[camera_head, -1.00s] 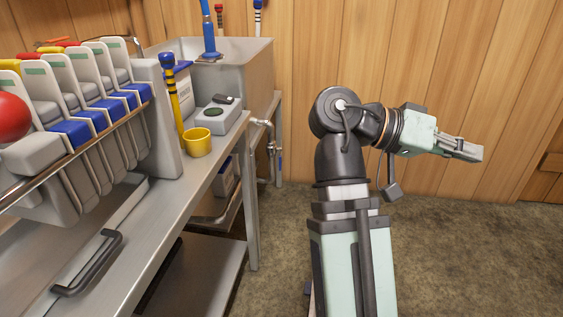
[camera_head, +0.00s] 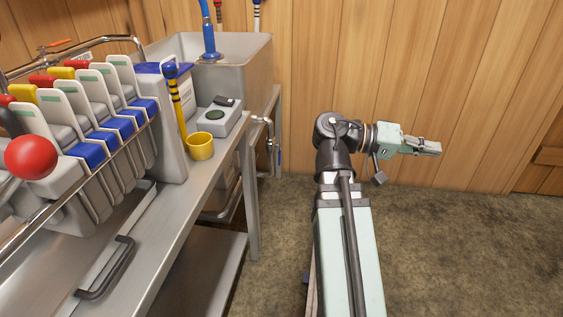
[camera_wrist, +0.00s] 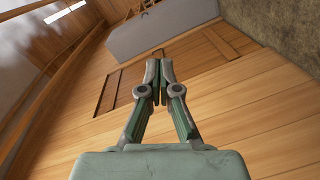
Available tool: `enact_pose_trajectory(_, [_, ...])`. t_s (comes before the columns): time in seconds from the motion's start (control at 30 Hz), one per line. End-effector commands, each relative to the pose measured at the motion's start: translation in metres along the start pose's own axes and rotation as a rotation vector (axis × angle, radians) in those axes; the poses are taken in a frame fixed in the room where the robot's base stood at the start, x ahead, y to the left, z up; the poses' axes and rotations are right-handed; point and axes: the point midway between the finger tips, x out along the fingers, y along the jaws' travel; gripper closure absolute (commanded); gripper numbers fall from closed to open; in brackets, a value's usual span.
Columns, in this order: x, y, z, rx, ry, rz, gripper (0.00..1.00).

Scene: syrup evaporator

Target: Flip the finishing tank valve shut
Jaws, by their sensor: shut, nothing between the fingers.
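A steel tank (camera_head: 250,58) stands at the back of the left-hand bench. The valve is not in the wrist view.
A row of grey units with blue, red and yellow parts lines the bench (camera_head: 190,208) at left. A red ball (camera_head: 30,158) is nearby. A yellow cup (camera_head: 200,148) and small scale (camera_head: 216,116) sit near the tank. The carpet (camera_head: 450,240) at right is clear.

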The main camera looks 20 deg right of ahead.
Motion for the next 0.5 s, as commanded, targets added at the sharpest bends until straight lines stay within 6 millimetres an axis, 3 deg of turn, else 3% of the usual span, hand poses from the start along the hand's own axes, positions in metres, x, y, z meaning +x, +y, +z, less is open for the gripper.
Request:
enact_pose_trajectory(0.27, [0.009,-0.062,-0.051,-0.188,0.157,-0.011,1.00])
enact_pose_trajectory(0.5, [0.012,-0.132,-0.088,-0.352,0.330,-0.052,1.00])
